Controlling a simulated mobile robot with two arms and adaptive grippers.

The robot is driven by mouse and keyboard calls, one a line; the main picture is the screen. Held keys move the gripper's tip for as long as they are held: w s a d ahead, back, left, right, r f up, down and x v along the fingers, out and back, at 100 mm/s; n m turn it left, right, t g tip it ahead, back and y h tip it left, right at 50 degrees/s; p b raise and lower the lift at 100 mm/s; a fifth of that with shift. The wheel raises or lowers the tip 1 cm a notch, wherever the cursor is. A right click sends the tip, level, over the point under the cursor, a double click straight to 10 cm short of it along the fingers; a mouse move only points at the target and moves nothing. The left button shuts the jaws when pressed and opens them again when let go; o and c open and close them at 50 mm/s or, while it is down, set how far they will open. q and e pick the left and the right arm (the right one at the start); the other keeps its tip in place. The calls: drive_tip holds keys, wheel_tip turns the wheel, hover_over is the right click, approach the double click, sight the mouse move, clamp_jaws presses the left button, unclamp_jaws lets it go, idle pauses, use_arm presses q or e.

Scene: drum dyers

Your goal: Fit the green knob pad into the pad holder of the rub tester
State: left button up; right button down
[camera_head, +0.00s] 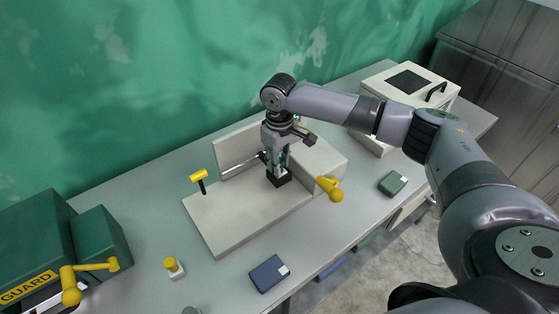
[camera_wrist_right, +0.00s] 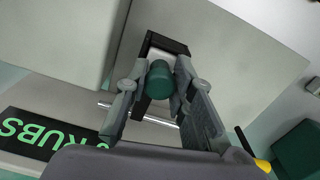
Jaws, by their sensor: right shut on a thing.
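The rub tester (camera_head: 235,215) is a beige machine with a flat bed, a yellow-topped lever (camera_head: 199,178) and a yellow crank (camera_head: 330,187). Its black pad holder (camera_head: 279,179) sits over the bed; it also shows in the right wrist view (camera_wrist_right: 165,43). My right gripper (camera_head: 279,166) points down at the holder. In the right wrist view its fingers are shut on the green knob pad (camera_wrist_right: 160,80), which shows as a dark green knob at the holder. The pad's underside is hidden, so I cannot tell whether it is seated. My left gripper is not in view.
A green machine (camera_head: 100,240) marked GUARD stands at the left. A yellow-topped piece (camera_head: 174,267), a blue block (camera_head: 269,273) and a green block (camera_head: 392,183) lie along the front. A white cabinet (camera_head: 420,95) stands at the back right.

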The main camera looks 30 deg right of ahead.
drive_tip(key=c, duration=1.4)
unclamp_jaws()
drive_tip(key=shift+f, duration=0.1)
drive_tip(key=shift+o, duration=0.2)
wheel_tip(320, 180, up, 12)
drive_tip(key=b, duration=0.3)
